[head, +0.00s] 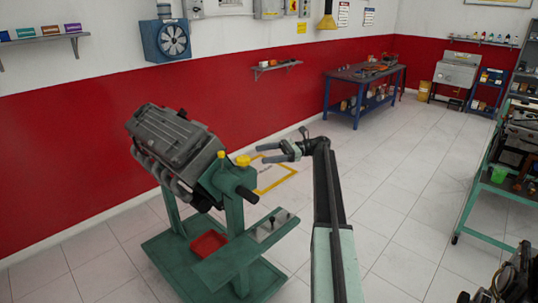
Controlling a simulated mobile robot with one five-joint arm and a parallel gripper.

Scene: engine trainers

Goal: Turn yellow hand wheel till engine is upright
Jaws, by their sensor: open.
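The grey engine (172,140) is mounted on a green stand (234,212) at centre left. It sits tilted, its top sloping down to the right. A small yellow part (243,161), which looks like the hand wheel, sits on the stand's head above a dark shaft end. A second small yellow piece (221,154) is just left of it. My gripper (260,153) is open and empty, with its fingers pointing left, close to the right of the yellow part in the picture. Depth between them is hard to tell, and I see no contact.
The stand has a green tray arm (222,268) reaching right and a red tray (208,244) low down. A yellow floor outline (290,178) lies behind. A blue workbench (342,97) stands at the back, a green cart (482,200) at right. Floor between is clear.

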